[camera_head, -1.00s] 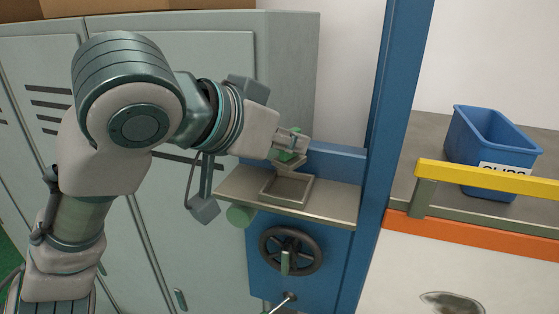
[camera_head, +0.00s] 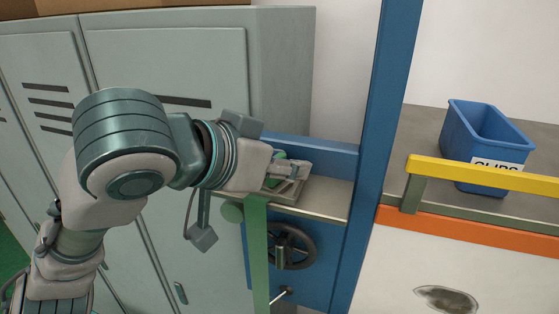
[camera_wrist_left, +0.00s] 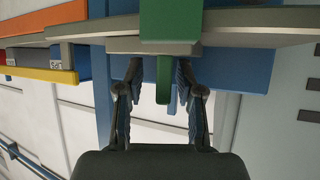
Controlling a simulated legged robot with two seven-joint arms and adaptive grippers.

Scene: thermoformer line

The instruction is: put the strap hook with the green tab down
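My left gripper (camera_head: 286,170) is low over a small metal tray (camera_head: 292,194) on the shelf. In the left wrist view its two fingers (camera_wrist_left: 160,88) stand apart. A narrow green tab (camera_wrist_left: 163,85) shows between them, with gaps on both sides. A bit of green (camera_head: 279,155) also shows at the fingers in the head view. A wide green strap (camera_head: 257,255) hangs down in front of the shelf edge; its upper part shows in the left wrist view (camera_wrist_left: 169,25). The hook itself I cannot make out. My right gripper is not in view.
The metal shelf (camera_head: 328,204) sits on a blue frame with a dark handwheel (camera_head: 290,246) below. A blue post (camera_head: 378,130) stands to the right. Beyond it are a yellow rail (camera_head: 485,175) and a blue clips bin (camera_head: 478,145). Grey lockers (camera_head: 165,75) stand at left.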

